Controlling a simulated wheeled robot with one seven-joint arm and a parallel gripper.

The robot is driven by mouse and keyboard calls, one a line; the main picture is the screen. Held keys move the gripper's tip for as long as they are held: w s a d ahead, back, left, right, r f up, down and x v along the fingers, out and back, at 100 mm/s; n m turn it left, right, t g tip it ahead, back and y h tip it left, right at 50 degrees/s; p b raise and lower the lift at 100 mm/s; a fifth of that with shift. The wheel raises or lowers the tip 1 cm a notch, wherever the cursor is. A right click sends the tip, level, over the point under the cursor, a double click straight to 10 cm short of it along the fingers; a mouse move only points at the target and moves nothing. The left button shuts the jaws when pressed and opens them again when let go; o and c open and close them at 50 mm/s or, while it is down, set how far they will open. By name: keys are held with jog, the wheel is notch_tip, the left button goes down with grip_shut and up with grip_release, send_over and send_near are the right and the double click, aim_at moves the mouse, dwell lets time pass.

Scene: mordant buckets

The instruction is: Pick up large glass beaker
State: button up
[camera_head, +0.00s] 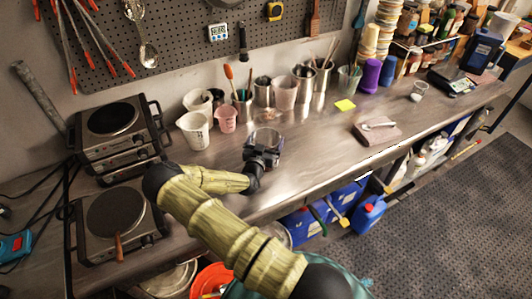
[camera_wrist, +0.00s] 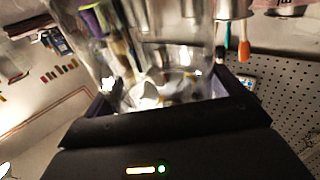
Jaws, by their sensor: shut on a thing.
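The large glass beaker (camera_head: 266,136) is clear and shows above the middle of the worktop. My gripper (camera_head: 262,157) reaches it from the front and is shut on it. In the wrist view the beaker's clear wall (camera_wrist: 150,45) fills the space between the two dark fingers of my gripper (camera_wrist: 165,98). The lower front of the beaker is hidden by my gripper in the head view. I cannot tell whether its base touches the worktop.
White measuring jugs (camera_head: 194,131), a pink jug (camera_head: 227,120) and several tool-filled pots stand behind. A folded cloth with a spoon (camera_head: 378,131) lies at right. A pegboard (camera_head: 175,35) backs the bench.

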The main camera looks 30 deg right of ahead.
jog(key=shift+r, duration=0.25)
notch_tip(320, 180, up, 10)
jog(key=b, duration=0.3)
jog(key=shift+f, duration=0.2)
dwell(0.7)
dwell(0.8)
